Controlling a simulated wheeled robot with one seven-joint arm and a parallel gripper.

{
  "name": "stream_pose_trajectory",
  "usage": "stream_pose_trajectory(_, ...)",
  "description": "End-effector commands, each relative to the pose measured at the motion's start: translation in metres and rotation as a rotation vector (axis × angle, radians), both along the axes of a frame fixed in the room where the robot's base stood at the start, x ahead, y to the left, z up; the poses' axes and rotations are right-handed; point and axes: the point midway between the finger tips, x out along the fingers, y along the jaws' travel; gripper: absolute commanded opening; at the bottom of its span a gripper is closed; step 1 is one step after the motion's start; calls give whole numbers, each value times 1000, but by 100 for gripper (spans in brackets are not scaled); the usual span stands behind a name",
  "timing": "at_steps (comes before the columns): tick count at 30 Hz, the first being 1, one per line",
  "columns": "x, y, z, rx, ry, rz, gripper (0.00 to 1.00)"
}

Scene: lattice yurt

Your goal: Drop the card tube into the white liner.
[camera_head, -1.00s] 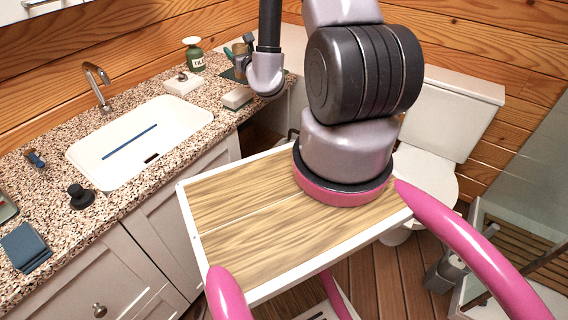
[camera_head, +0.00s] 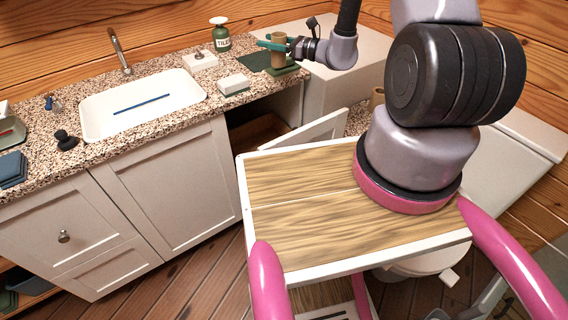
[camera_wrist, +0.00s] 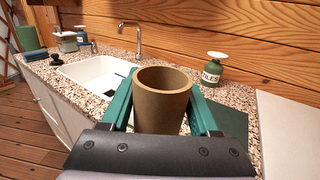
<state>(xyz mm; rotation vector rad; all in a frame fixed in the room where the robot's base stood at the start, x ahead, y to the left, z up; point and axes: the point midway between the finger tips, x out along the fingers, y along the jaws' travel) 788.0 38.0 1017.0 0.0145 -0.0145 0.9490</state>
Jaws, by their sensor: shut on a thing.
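The card tube is a brown, hollow, open-topped cylinder, upright in the wrist view (camera_wrist: 162,108) and small in the head view (camera_head: 278,50). My gripper (camera_head: 271,46) has its teal fingers on both sides of the tube and is shut on it. The gripper also fills the lower wrist view (camera_wrist: 162,90). In the head view it shows over the right end of the counter, near a green mat; its height above the counter is hard to tell.
The speckled counter (camera_head: 185,118) holds a white sink (camera_head: 140,115), a green TILES bottle (camera_head: 220,38) and a white block (camera_head: 233,84). My wooden-topped tray is in front.

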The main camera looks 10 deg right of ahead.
Motion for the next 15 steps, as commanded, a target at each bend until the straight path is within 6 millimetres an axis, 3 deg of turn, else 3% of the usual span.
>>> stream_pose_trajectory(3,-17,10,-24,-3,2,243,11)
stream_pose_trajectory(8,-45,7,-68,-9,2,534,11)
stream_pose_trajectory(15,-63,-6,-166,-15,2,719,11)
